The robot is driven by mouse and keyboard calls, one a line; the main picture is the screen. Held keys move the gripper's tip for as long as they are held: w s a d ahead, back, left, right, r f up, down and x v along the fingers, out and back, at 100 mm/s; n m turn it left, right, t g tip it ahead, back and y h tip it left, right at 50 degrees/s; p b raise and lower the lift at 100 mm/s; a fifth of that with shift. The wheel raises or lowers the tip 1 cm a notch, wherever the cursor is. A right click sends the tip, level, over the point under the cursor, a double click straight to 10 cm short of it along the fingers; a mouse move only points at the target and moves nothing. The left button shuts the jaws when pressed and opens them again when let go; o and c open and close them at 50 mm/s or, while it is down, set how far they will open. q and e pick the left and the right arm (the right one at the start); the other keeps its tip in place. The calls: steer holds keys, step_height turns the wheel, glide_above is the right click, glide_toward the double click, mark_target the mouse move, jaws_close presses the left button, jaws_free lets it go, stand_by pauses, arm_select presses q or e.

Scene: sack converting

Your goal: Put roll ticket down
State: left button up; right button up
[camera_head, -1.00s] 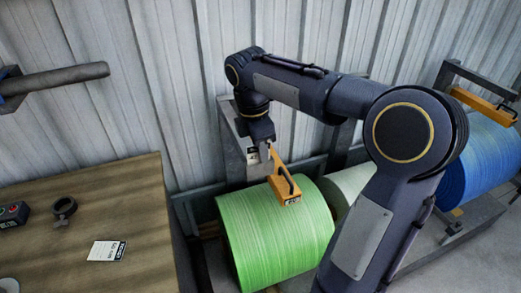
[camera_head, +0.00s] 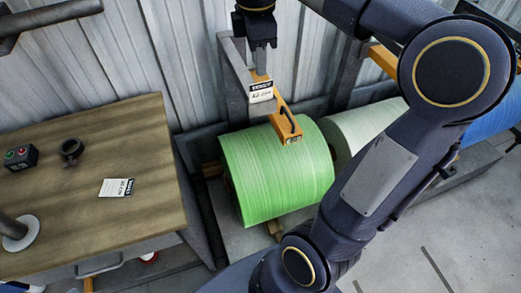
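My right gripper (camera_head: 261,72) hangs above the orange arm (camera_head: 280,112) of the roll stand, its fingers pointing down. Its finger gap is too small to make out. A white roll ticket with a black header (camera_head: 260,93) is just below the fingertips, at the upper end of the orange arm. It appears to rest on the arm, apart from the fingers, but the contact is unclear. The green roll (camera_head: 277,175) lies under the arm. A second ticket (camera_head: 116,187) lies flat on the wooden table (camera_head: 85,225). My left gripper is not in view.
A button box (camera_head: 21,157), a dark ring clamp (camera_head: 71,151) and a post on a white base (camera_head: 20,235) stand on the table. A pale roll (camera_head: 362,128) and a blue roll (camera_head: 490,125) are to the right. A corrugated wall closes the back.

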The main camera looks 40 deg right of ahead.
steer(key=s+a+f+m+t+y, duration=0.4)
steer(key=s+a+f+m, duration=0.7)
steer(key=s+f+m, duration=0.3)
steer(key=shift+s+f+m+t+y, duration=0.3)
steer(key=shift+s+f+t, duration=0.1)
steer(key=shift+s+t, duration=0.25)
